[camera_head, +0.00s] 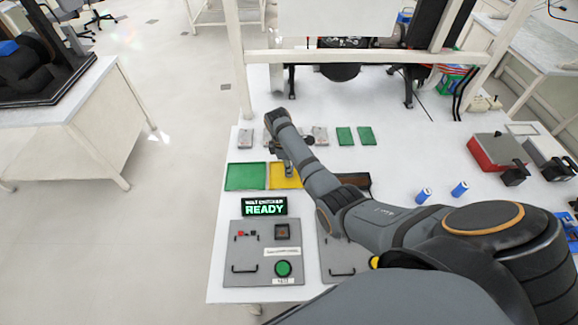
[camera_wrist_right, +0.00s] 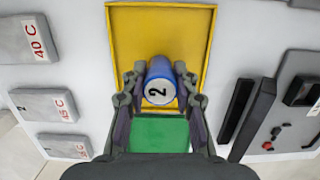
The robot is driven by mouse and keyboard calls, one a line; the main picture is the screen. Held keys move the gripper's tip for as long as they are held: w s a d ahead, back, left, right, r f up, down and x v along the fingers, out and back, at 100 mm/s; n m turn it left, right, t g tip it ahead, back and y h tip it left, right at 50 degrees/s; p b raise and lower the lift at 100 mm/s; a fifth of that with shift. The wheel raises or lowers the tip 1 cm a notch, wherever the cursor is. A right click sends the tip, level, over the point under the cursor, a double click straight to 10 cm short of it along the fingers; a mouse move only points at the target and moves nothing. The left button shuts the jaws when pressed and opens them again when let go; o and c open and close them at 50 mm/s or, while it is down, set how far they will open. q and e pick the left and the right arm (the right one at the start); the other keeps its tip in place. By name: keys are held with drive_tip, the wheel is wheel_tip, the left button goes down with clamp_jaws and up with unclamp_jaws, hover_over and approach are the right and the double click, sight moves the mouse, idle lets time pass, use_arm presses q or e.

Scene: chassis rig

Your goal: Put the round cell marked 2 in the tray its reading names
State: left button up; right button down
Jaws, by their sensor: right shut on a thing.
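The round blue cell with a white end marked 2 (camera_wrist_right: 158,88) is between the fingers of my right gripper (camera_wrist_right: 160,78), which is shut on it. In the wrist view the cell shows against the yellow tray (camera_wrist_right: 124,40); its height above it is hard to tell. A green tray (camera_wrist_right: 160,134) lies beside the yellow one. In the head view my right gripper (camera_head: 289,168) is over the yellow tray (camera_head: 279,180), with the green tray (camera_head: 245,177) to its left; I cannot make out the cell there. The checker display (camera_head: 264,208) reads READY. My left gripper is not in view.
Two other blue cells (camera_head: 424,195) (camera_head: 460,189) stand on the table to the right. The checker panel (camera_head: 252,262) with a green button is at the front. Grey blocks (camera_wrist_right: 40,108) with red temperature labels and two green pads (camera_head: 344,136) (camera_head: 367,135) lie behind the trays.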

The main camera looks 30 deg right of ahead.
drive_tip(key=shift+f, duration=0.1)
drive_tip(key=c, duration=1.3)
unclamp_jaws()
drive_tip(key=shift+o, duration=1.3)
drive_tip(key=r, duration=0.3)
drive_tip(key=a+r+b, duration=0.1)
drive_tip(key=r, duration=0.2)
drive_tip(key=r+b, duration=0.1)
drive_tip(key=r, duration=0.3)
drive_tip(key=shift+w+a, duration=0.2)
drive_tip(key=shift+w, duration=0.15)
wheel_tip(320, 180, up, 2)
drive_tip(key=shift+a+r+p, duration=0.1)
drive_tip(key=shift+p, duration=0.4)
